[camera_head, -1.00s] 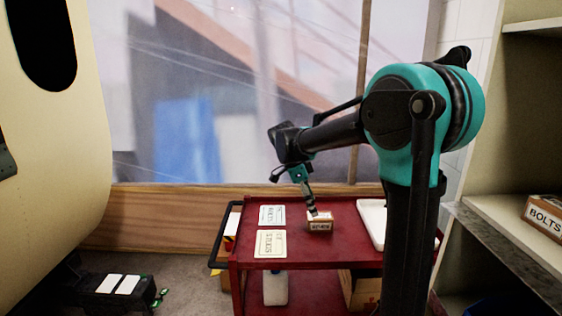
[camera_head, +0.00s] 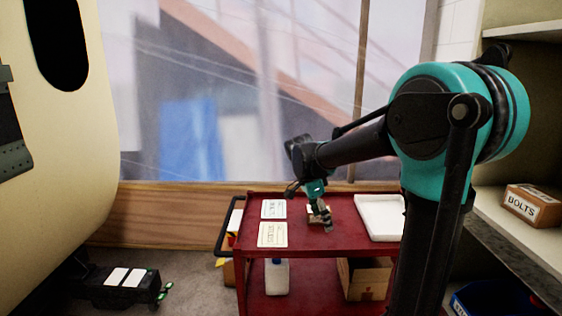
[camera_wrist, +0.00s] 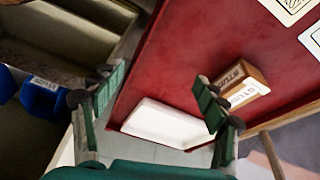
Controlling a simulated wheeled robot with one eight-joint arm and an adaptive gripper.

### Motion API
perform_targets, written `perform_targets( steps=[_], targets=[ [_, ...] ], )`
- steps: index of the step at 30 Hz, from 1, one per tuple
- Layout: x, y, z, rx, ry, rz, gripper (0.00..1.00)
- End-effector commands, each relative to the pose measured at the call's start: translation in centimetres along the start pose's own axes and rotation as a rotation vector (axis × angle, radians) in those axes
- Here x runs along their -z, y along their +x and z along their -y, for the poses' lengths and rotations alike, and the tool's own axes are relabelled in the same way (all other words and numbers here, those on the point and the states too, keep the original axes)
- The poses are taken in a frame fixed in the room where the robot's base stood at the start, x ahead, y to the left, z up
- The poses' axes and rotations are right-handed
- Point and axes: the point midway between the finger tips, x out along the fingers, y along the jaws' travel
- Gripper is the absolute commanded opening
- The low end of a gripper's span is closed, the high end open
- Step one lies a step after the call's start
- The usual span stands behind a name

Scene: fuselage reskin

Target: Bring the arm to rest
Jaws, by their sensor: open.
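My gripper (camera_head: 324,218) hangs at the end of my arm over the red cart (camera_head: 345,243), in front of a small labelled box (camera_head: 313,214) that it partly hides in the head view. In the wrist view my gripper (camera_wrist: 155,97) is open, its two green-padded fingers spread wide with nothing between them. The wrist view shows the box, marked with "STUDS" lettering (camera_wrist: 241,84), on the red cart top beside the right finger. I cannot tell whether the finger touches it.
A white tray (camera_head: 379,217) and two printed cards (camera_head: 273,209) lie on the cart. A shelf with a bolts box (camera_head: 532,205) stands at the right, a blue bin (camera_head: 487,300) below. A cream fuselage panel (camera_head: 70,130) stands at the left. A black case (camera_head: 118,285) lies on the floor.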

Motion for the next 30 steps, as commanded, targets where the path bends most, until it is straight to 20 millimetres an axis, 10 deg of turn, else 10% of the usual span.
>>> perform_targets(
  steps=[21, 30],
  targets=[
    [-2.5, 12.8, -16.4, 0.394, -1.015, 0.002, 0.73],
    [-3.5, 14.5, -18.8, 0.458, -1.172, -0.059, 0.73]
  ],
)
